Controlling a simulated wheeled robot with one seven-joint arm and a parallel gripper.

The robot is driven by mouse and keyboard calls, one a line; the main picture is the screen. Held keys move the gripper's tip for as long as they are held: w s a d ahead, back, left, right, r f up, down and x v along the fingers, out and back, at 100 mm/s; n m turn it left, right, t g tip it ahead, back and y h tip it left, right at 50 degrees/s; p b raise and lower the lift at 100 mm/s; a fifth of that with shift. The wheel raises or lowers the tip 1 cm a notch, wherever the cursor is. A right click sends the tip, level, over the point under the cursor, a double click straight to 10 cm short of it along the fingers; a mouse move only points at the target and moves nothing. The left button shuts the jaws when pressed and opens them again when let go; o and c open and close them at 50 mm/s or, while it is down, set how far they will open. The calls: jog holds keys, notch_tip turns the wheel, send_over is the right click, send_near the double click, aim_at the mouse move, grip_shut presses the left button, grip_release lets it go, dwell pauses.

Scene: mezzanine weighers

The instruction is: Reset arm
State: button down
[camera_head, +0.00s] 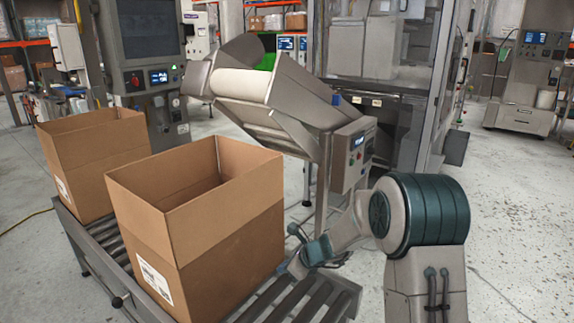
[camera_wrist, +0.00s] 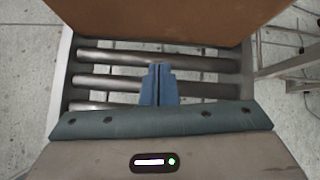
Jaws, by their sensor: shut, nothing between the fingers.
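My gripper (camera_wrist: 158,68) is in the wrist view, with its two blue fingers together and nothing between them. It is over the metal rollers of a conveyor (camera_wrist: 90,82), close to the brown side of a cardboard box (camera_wrist: 150,18). I cannot tell whether it touches the box.
A second open box (camera_head: 85,160) stands farther back on the roller conveyor (camera_head: 325,295). A weigher with a sloped metal chute (camera_head: 285,105) and a control box (camera_head: 352,152) stands behind my arm. Floor at the right (camera_head: 520,230) is clear.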

jog(key=s+d+r+n+g+h+p, duration=0.1)
jog(key=s+d+r+n+p, duration=0.25)
jog(key=s+r+n, duration=0.4)
jog(key=s+d+r+n+g+h+p, duration=0.15)
jog(key=s+r+n+p, duration=0.3)
jog(key=s+r, duration=0.55)
jog(key=s+d+r+n+h+p, duration=0.4)
jog(key=s+d+r+n+p, duration=0.2)
jog(key=s+d+r+n, duration=0.4)
jog(key=s+r+n, duration=0.1)
jog(key=s, duration=0.3)
jog(key=shift+s+d+r+h, duration=0.2)
jog(key=shift+d+h, duration=0.15)
jog(key=shift+d, duration=0.05)
jog(key=shift+s, duration=0.1)
